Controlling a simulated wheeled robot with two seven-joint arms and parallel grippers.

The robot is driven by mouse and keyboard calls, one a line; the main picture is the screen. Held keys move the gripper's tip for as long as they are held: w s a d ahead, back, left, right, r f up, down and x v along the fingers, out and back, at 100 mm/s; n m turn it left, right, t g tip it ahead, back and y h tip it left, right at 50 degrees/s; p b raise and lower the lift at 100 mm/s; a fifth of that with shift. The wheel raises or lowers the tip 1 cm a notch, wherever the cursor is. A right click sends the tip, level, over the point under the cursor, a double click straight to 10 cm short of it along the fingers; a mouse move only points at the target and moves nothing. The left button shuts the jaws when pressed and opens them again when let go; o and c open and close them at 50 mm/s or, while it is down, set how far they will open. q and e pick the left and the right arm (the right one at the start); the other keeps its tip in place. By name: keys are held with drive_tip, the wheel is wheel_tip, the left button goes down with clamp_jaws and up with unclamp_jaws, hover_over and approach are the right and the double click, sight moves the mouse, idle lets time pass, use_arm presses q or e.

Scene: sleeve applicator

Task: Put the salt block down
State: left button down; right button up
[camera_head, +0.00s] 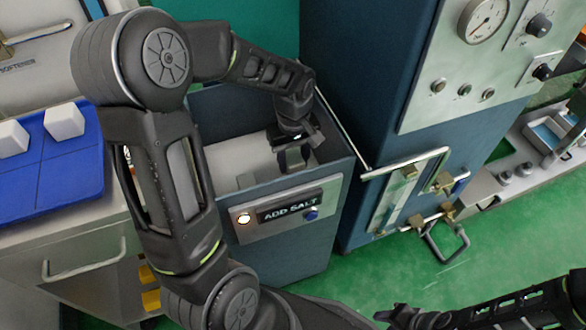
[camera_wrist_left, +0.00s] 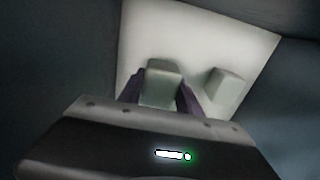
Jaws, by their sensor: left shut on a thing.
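My left gripper (camera_head: 295,148) reaches down inside the blue salt bin (camera_head: 262,197) with the "ADD SALT" panel. In the left wrist view its two dark fingers (camera_wrist_left: 161,95) are shut on a pale salt block (camera_wrist_left: 162,75), one on each side. The block is low over the bin's light floor (camera_wrist_left: 190,35); I cannot tell whether it touches it. A second pale block (camera_wrist_left: 226,86) lies on that floor, to the right of the held one and apart from it. My right gripper (camera_head: 415,318) is at the bottom edge of the head view, its jaws unclear.
A blue tray (camera_head: 60,195) at the left holds white blocks (camera_head: 64,121). The bin's walls stand close around my left gripper. A tall blue cabinet (camera_head: 375,85) with a gauge (camera_head: 483,18) and a metal handle (camera_head: 405,163) stands right of the bin. Green floor is open in front.

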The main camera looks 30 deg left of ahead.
sight(293, 169)
use_arm(q)
drive_tip(key=shift+f+b, duration=0.55)
drive_tip(key=shift+f, duration=1.3)
drive_tip(key=shift+f, duration=0.1)
drive_tip(key=c, duration=0.8)
unclamp_jaws()
drive_tip(key=shift+c, duration=0.2)
drive_tip(key=shift+r, duration=0.2)
wheel_tip(293, 169, up, 12)
drive_tip(key=p, duration=0.3)
drive_tip(key=shift+f, duration=0.1)
